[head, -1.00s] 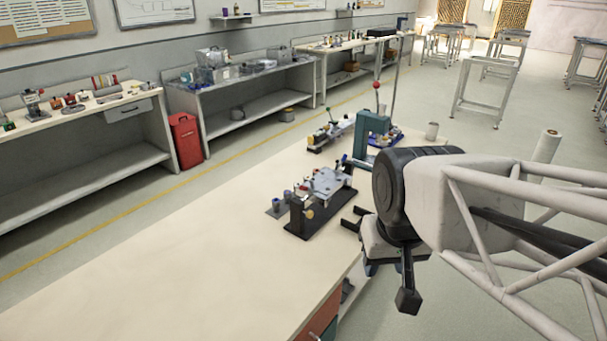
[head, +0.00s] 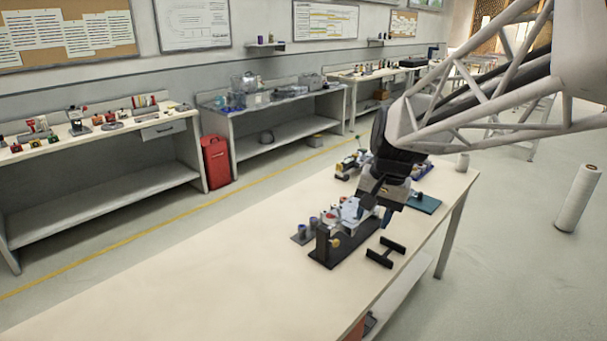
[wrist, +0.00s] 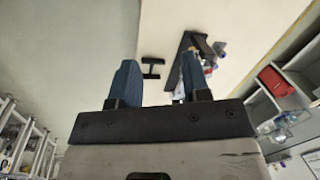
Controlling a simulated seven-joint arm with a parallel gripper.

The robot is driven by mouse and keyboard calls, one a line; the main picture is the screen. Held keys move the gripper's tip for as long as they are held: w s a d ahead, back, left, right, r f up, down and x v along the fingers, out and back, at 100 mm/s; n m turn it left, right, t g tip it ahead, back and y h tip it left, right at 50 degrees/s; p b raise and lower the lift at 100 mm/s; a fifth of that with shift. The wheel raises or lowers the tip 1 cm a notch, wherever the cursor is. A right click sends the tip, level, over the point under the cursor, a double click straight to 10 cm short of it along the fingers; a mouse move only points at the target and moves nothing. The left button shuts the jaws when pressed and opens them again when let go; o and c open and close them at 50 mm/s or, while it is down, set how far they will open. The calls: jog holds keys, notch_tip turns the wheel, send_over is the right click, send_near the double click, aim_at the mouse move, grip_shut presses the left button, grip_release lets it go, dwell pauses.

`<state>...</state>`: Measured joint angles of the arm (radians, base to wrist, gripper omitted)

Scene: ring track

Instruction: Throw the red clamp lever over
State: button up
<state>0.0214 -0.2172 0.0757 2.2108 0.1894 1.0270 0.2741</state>
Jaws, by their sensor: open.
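The clamp fixture (head: 328,246), with a dark base, metal plates and small red parts on top, stands on the long pale bench. I cannot single out the red clamp lever. My gripper (head: 376,208) is beside and above the fixture's right end, partly hiding it; I cannot tell whether they touch.
A black H-shaped piece (head: 386,252) lies right of the fixture, with small grey cups (head: 306,232) on its left. Another device (head: 347,165) stands behind, and a teal base (head: 424,203) is partly hidden by my arm. The bench's near left (head: 200,290) is clear.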

jog(key=w+a+f+m+g+y, duration=0.1)
jog(key=w+f+m, duration=0.25)
jog(key=w, duration=1.15)
jog(key=m+g+y, duration=0.1)
jog(key=m+y, duration=0.1)
send_near(333, 217)
jog(key=shift+s+a+f, duration=0.1)
jog(key=shift+a+f, duration=0.05)
jog(key=shift+a, duration=0.3)
jog(key=shift+a+f, duration=0.2)
jog(key=shift+a, duration=0.3)
jog(key=shift+x, duration=3.9)
grip_shut()
